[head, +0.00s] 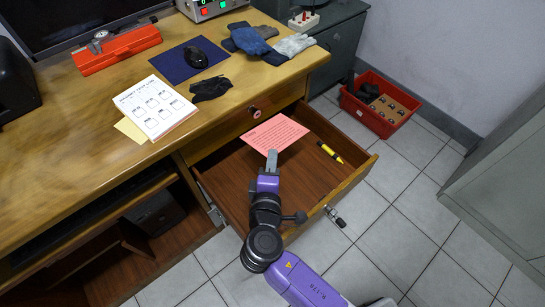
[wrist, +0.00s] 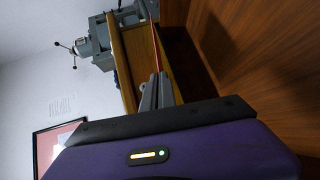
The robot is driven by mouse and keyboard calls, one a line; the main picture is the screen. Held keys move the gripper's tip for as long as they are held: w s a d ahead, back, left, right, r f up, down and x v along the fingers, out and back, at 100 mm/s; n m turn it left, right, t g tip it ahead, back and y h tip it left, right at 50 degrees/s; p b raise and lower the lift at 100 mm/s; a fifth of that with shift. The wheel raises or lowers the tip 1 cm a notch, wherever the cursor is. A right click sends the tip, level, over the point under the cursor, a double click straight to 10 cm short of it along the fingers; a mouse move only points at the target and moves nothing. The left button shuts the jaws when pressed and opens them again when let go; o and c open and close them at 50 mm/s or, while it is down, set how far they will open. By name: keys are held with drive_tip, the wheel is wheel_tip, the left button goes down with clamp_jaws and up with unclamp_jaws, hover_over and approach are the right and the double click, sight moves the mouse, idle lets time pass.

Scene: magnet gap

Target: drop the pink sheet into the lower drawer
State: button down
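The pink sheet (head: 276,133) is flat and printed with dark lines. It shows over the back part of the open lower drawer (head: 232,188) in the head view. My gripper (head: 272,156) is shut on the sheet's near edge. In the wrist view the two fingers (wrist: 155,92) are close together, and the sheet is a thin red strip (wrist: 154,45) seen edge-on beyond them.
A yellow marker (head: 330,152) lies in the drawer. A closed drawer front with a round knob (head: 254,112) is above it. A red crate (head: 380,104) stands on the floor to the right.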

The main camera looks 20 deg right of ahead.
wheel_tip(320, 180, down, 4)
drive_tip(key=shift+r+b, duration=0.15)
drive_tip(key=shift+b, duration=1.1)
drive_tip(key=c, duration=1.6)
unclamp_jaws()
drive_tip(key=p+v, duration=0.1)
drive_tip(key=v, duration=0.7)
drive_tip(key=shift+w+r, duration=0.1)
